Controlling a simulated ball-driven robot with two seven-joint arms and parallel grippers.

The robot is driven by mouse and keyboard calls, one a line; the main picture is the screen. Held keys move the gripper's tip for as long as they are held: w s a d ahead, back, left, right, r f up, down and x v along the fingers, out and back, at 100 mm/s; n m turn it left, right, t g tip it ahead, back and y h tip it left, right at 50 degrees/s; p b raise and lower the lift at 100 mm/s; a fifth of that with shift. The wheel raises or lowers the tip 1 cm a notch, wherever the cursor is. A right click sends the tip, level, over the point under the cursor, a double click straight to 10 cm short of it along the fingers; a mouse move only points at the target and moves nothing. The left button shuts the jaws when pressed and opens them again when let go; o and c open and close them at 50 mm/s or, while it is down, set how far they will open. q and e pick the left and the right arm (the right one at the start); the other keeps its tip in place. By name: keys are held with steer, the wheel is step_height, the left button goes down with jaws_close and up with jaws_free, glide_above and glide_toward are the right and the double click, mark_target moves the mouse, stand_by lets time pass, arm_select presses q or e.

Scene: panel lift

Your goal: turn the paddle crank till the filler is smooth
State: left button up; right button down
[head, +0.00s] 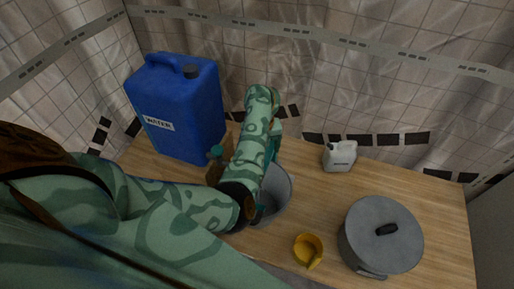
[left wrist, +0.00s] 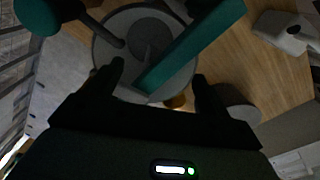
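The grey bucket (head: 275,190) stands on the wooden table, partly hidden by my left arm in the head view. In the left wrist view the bucket (left wrist: 103,55) shows from above, with a grey paddle area inside too dark to read. A teal bar (left wrist: 195,45) crosses over the bucket. A dark rod runs from the rim area to a teal knob (left wrist: 38,15), which also shows in the head view (head: 216,152). My left gripper (left wrist: 158,72) has its two fingers apart, with the bar beyond them and nothing seen gripped. The right gripper is out of view.
A blue water can (head: 180,110) stands at the back left. A small white jug (head: 340,156) is at the back. A yellow cup (head: 308,250) and a grey lidded pot (head: 381,236) stand at the right. Tiled walls close off the back; table between jug and pot is clear.

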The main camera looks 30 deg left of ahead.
arm_select(q)
steer(key=shift+o, duration=0.4)
steer(key=shift+r, duration=0.1)
step_height(320, 180, up, 9)
steer(key=p, duration=0.8)
